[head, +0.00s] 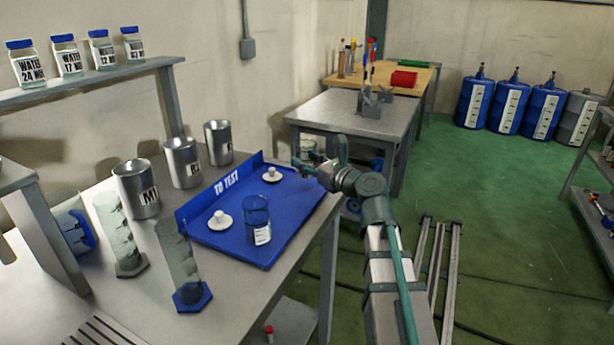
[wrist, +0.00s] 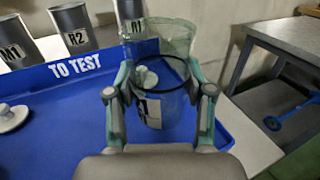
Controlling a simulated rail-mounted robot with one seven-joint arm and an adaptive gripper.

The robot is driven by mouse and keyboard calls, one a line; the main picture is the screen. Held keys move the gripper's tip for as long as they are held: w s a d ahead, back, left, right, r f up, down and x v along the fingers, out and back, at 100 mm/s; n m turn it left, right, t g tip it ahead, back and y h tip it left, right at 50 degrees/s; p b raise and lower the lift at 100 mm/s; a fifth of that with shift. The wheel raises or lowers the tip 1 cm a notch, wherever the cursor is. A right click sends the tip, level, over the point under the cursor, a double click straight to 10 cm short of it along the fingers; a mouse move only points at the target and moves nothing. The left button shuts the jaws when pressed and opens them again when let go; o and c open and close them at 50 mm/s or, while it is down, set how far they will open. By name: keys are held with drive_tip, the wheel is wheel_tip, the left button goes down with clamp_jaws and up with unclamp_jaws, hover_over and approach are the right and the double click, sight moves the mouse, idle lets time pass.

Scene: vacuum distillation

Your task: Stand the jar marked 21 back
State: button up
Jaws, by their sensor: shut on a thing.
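My gripper (head: 312,164) is over the far right part of the blue "TO TEST" tray (head: 285,222). In the wrist view its two fingers (wrist: 160,78) are shut on a clear glass jar (wrist: 168,108) with a dark ring and a white label. The number on the label cannot be read, and I cannot tell how far the jar is tilted. Greenish glass (wrist: 168,35) shows beyond the ring; whether it belongs to the held jar is unclear. Another clear jar (head: 257,212) with a white label stands upright on the tray.
Two white discs with knobs (head: 219,220) (head: 271,174) lie on the tray. Metal cans (head: 138,192) stand behind it, and tall glass cylinders (head: 180,255) to its left. Several blue-lidded water jars (head: 67,57) stand on the raised shelf (head: 100,78). A grey table (head: 350,115) is beyond.

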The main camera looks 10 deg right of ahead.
sight(314, 177)
drive_tip(key=shift+w+d+f, duration=0.1)
drive_tip(key=shift+w+f, duration=0.25)
drive_tip(key=shift+f, duration=0.1)
drive_tip(key=shift+f+b, duration=0.55)
drive_tip(key=shift+f, duration=1)
drive_tip(key=shift+f, duration=0.1)
drive_tip(key=o, duration=1.3)
